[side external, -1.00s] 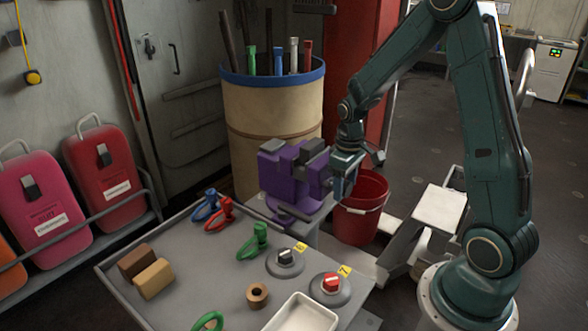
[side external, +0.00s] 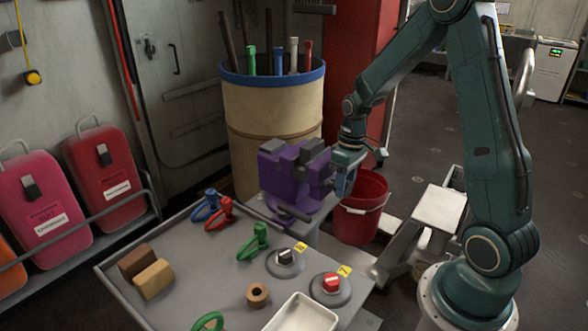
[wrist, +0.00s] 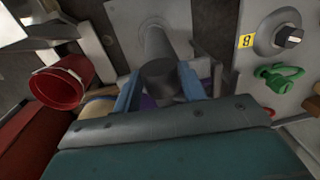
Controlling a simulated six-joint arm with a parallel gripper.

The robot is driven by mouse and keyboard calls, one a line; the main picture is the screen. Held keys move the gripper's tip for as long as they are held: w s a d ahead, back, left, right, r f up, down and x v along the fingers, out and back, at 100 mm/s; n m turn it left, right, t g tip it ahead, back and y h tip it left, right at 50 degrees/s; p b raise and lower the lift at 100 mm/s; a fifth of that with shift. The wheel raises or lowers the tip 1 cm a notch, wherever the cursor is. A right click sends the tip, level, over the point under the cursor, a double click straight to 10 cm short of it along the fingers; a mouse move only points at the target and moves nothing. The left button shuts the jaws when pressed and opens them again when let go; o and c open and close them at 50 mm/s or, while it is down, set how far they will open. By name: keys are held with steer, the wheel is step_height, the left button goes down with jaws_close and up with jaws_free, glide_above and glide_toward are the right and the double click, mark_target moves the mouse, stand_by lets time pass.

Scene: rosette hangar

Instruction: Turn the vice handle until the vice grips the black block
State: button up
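The purple vice (side external: 290,172) stands at the far corner of the grey table, with dark grey blocky parts on top. I cannot tell for certain which of these is the black block or whether the jaws touch it. My gripper (side external: 342,188) is at the vice's right side, pointing down. In the wrist view, its two blue fingers (wrist: 160,88) stand apart on either side of a dark round knob (wrist: 160,72) at the end of a grey bar. I cannot tell whether both fingers press on the knob. The vice is mostly hidden there.
A red bucket (side external: 360,208) stands on the floor beside the vice. A barrel (side external: 270,125) of tools is behind it. On the table (side external: 215,270) are coloured clamps, two wooden blocks (side external: 154,279), two knobs with yellow labels and a white tray (side external: 302,314).

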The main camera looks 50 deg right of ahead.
steer(key=o, duration=0.3)
steer(key=shift+r, duration=0.15)
steer(key=r, duration=0.9)
steer(key=d+r, duration=0.1)
steer(key=r, duration=0.3)
steer(key=shift+r, duration=0.3)
steer(key=shift+d, duration=0.15)
steer(key=c, duration=0.6)
steer(key=shift+s+d+f, duration=0.15)
steer(key=shift+d+f, duration=0.15)
steer(key=shift+d, duration=0.2)
jaws_close()
steer(key=s+d+f+t+y, duration=0.1)
steer(key=s+d+t, duration=0.1)
steer(key=d+t, duration=0.2)
steer(key=shift+s+d+f+m, duration=0.15)
steer(key=shift+d+f+m, duration=0.2)
steer(key=shift+d, duration=1)
